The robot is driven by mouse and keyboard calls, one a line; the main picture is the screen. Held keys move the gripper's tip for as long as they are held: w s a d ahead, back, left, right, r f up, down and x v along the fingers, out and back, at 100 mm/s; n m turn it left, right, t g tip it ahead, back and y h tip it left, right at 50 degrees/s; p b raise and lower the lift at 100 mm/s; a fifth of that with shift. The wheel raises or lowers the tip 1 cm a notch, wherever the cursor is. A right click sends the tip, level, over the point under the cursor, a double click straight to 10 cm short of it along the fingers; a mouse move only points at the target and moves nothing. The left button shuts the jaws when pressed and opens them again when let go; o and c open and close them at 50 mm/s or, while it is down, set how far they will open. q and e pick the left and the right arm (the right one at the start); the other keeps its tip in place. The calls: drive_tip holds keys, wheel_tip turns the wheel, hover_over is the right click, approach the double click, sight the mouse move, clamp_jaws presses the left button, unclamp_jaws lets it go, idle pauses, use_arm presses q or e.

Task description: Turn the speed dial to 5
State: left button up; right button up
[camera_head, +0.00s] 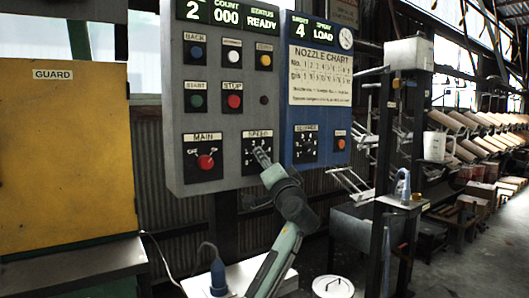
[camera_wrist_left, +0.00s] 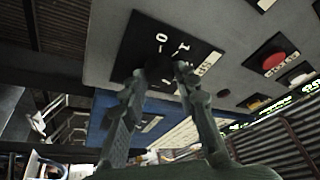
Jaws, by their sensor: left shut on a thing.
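The grey control panel (camera_head: 221,110) carries the speed dial plate (camera_head: 250,139), a black square with white marks at its lower right. My left gripper (camera_head: 262,156) reaches up to it from below and covers most of the dial. In the left wrist view the black plate (camera_wrist_left: 136,45) shows a 0 and a 1, and the dark dial knob (camera_wrist_left: 158,69) sits between my left fingertips (camera_wrist_left: 160,76). The fingers are shut on the knob. Its pointer is hidden, so I cannot tell which number it points to. My right gripper is in neither view.
A red main switch (camera_head: 205,162) is left of the speed dial. A blue panel (camera_head: 318,110) with a nozzle chart and another dial plate (camera_head: 305,143) adjoins on the right. A yellow guard cabinet (camera_head: 65,160) stands at left. Buttons sit above the dials.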

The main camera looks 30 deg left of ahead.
use_arm(q)
drive_tip(key=shift+r+m+g+h+p, duration=0.2)
drive_tip(key=shift+m+g+h+p, duration=0.55)
drive_tip(key=shift+m, duration=2.25)
drive_tip(key=shift+r+m+g+h+p, duration=0.15)
drive_tip(key=shift+m+g+h+p, duration=0.6)
drive_tip(key=shift+m, duration=2.25)
drive_tip(key=shift+r+m+g+h+p, duration=0.4)
drive_tip(key=shift+m+h, duration=0.6)
drive_tip(key=shift+m, duration=2)
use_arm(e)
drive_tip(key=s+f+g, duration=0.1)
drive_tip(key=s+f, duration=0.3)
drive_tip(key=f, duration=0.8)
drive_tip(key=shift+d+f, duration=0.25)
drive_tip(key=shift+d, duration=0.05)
use_arm(q)
drive_tip(key=shift+f, duration=0.25)
drive_tip(key=o, duration=1.1)
drive_tip(key=shift+o, duration=0.2)
drive_tip(key=v, duration=1.2)
drive_tip(key=shift+r, duration=0.25)
